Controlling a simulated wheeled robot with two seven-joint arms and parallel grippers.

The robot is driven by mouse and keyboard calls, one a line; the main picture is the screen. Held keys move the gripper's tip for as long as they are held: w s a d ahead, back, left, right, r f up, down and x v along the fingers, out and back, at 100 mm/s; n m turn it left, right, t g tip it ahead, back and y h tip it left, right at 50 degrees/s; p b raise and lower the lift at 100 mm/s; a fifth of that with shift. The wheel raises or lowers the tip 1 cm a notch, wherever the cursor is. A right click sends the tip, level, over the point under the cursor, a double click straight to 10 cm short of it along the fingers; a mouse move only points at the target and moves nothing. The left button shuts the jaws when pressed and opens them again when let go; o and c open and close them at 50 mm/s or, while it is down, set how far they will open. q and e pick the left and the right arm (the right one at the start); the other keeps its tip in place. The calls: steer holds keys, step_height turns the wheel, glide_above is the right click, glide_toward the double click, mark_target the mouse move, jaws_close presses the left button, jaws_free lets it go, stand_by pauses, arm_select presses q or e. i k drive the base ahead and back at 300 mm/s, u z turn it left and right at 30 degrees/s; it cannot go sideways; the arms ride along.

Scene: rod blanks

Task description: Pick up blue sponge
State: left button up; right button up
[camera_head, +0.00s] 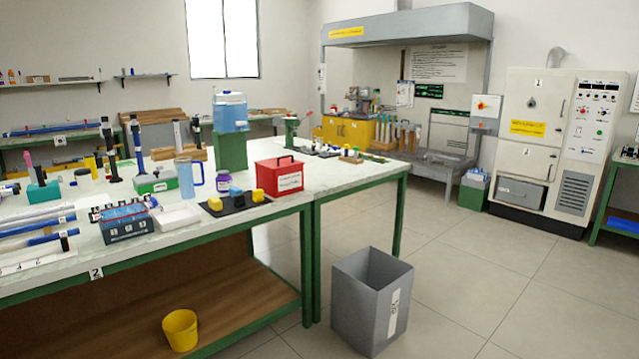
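A black mat (229,209) lies near the front right of the left workbench. Small block-like pieces sit on it: a yellow one (215,204) at its left, another yellow one (258,196) at its right, and a small dark bluish piece (238,199) between them. The bluish piece may be the blue sponge, but it is too small to be sure. Neither of my grippers shows in the head view, and nothing is seen held.
A purple-lidded jar (223,182), a red box (280,176) and a white tray (175,217) stand close around the mat. A grey bin (371,300) stands on the floor before the bench. The floor to the right is clear.

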mark_target(234, 190)
steer(key=z, duration=0.3)
steer(key=i, duration=1.6)
steer(key=u, duration=0.9)
steer(key=i, duration=1.2)
steer(key=u, duration=1.1)
